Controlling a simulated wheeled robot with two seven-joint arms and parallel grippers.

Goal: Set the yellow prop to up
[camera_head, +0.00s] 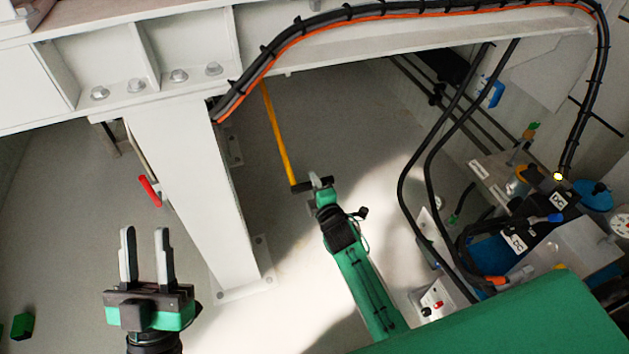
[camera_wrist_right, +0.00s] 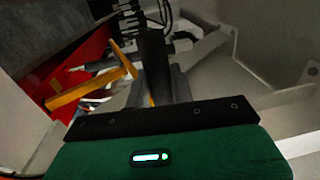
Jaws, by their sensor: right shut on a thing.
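The yellow prop (camera_head: 277,130) is a thin yellow rod below the white beam in the head view. It slants down from the beam to a black grip (camera_head: 303,185) at its lower end. My right gripper (camera_head: 317,180) is at that black grip, shut on it. In the right wrist view the black grip (camera_wrist_right: 153,60) stands between the fingers of my right gripper (camera_wrist_right: 158,88), and the yellow prop (camera_wrist_right: 88,92) runs off to the left. My left gripper (camera_head: 145,233) is open and empty, low on the left, well apart from the prop.
A white post (camera_head: 190,190) stands between my two grippers, with a red-handled lever (camera_head: 150,191) on its left. Black hoses (camera_head: 408,180) hang right of my right arm. Pump fittings (camera_head: 520,240) crowd the right side. Floor around the prop is clear.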

